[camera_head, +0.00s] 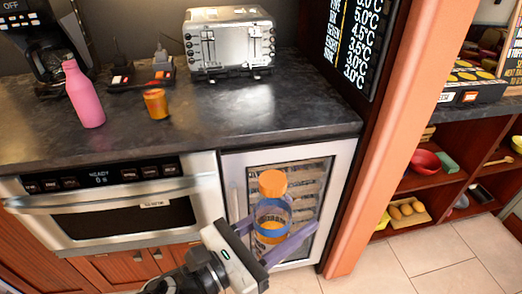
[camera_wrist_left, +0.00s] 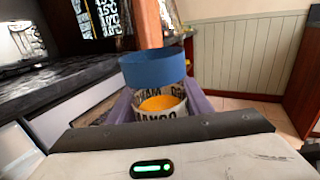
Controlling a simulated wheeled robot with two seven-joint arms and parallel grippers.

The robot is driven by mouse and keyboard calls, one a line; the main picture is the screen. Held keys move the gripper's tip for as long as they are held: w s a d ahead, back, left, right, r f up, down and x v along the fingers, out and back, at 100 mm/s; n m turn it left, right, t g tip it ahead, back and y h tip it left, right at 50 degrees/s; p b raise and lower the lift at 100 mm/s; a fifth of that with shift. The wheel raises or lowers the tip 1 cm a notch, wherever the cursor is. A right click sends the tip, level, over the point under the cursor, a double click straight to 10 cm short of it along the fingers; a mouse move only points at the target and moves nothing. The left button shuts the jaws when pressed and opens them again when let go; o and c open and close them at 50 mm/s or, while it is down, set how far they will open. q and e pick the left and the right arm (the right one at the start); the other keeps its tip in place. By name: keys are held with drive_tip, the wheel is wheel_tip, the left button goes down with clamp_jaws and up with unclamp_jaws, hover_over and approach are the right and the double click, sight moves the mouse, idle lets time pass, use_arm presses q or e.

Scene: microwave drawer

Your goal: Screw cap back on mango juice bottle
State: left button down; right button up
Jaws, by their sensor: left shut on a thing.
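The mango juice bottle (camera_head: 271,222) is clear with a blue band around its upper part and orange juice inside. An orange, cap-like piece (camera_head: 272,183) shows above the blue band in the head view; I cannot tell if it is seated on the bottle. My left gripper (camera_head: 271,243) is shut on the bottle, its purple fingers on either side, and holds it roughly upright in front of the glass-door fridge. In the left wrist view the bottle (camera_wrist_left: 160,103) shows its blue band and a label with dark lettering between the fingers. My right gripper is out of view.
The dark counter (camera_head: 215,125) holds a pink bottle (camera_head: 84,95), a small orange jar (camera_head: 155,103), a toaster (camera_head: 229,42) and a coffee maker. The microwave drawer (camera_head: 120,195) is shut below it. An orange-brown post (camera_head: 385,130) stands right of the fridge (camera_head: 325,165).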

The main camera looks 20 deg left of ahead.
use_arm(q)
drive_tip(key=s+a+n+t+y, duration=0.2)
drive_tip(key=a+n+y, duration=0.4)
drive_tip(key=a+y, duration=0.3)
drive_tip(key=s+a, duration=0.1)
drive_tip(key=a, duration=0.3)
drive_tip(key=shift+s+f+t+y, duration=0.25)
drive_tip(key=shift+s+t+y, duration=0.05)
drive_tip(key=shift+s+t, duration=0.1)
